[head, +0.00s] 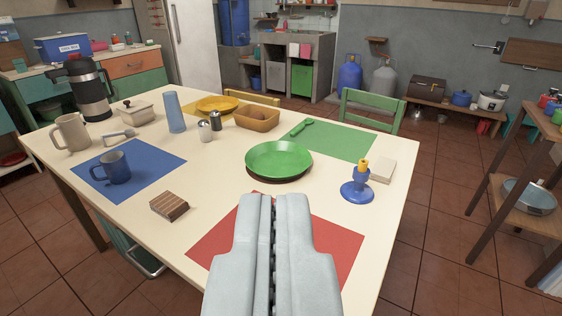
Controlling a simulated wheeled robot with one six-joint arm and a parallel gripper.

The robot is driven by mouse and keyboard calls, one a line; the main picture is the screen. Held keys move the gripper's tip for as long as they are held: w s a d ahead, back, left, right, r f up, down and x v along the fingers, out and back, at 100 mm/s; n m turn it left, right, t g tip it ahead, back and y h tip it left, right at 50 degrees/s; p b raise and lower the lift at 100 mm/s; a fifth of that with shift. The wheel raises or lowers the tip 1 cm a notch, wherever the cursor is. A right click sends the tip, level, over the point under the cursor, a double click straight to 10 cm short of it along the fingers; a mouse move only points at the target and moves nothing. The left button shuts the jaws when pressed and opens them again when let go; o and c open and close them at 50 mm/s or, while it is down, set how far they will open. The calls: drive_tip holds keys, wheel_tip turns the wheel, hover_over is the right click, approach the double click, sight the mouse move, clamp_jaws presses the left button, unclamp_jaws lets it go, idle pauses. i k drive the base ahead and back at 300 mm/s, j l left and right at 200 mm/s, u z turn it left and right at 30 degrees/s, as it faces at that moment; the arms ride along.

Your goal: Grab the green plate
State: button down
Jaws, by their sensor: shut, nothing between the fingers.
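The green plate (279,160) lies near the middle of the cream table, on top of a dark reddish-brown plate or disc whose lower rim (282,181) shows beneath it. My gripper (273,198) is shut and empty, with its fingers pointing forward from the bottom of the view. In the picture its tips are just below the green plate, and I see no contact. The fingers cover part of the red placemat (335,240).
A blue candle holder (357,190) with a yellow candle stands right of the plate, beside a cream block (382,170). A brown bowl (257,118) and shakers (205,132) stand behind. A striped wooden block (169,206) and blue mug (115,167) are left.

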sight(274, 160)
drive_tip(key=i+l, duration=0.2)
drive_tip(key=l, duration=0.2)
drive_tip(key=i+l, duration=0.15)
drive_tip(key=l, duration=0.25)
drive_tip(key=i+l, duration=0.2)
drive_tip(key=l, duration=0.15)
drive_tip(key=i+l, duration=0.15)
drive_tip(key=l, duration=0.25)
drive_tip(key=z, duration=0.05)
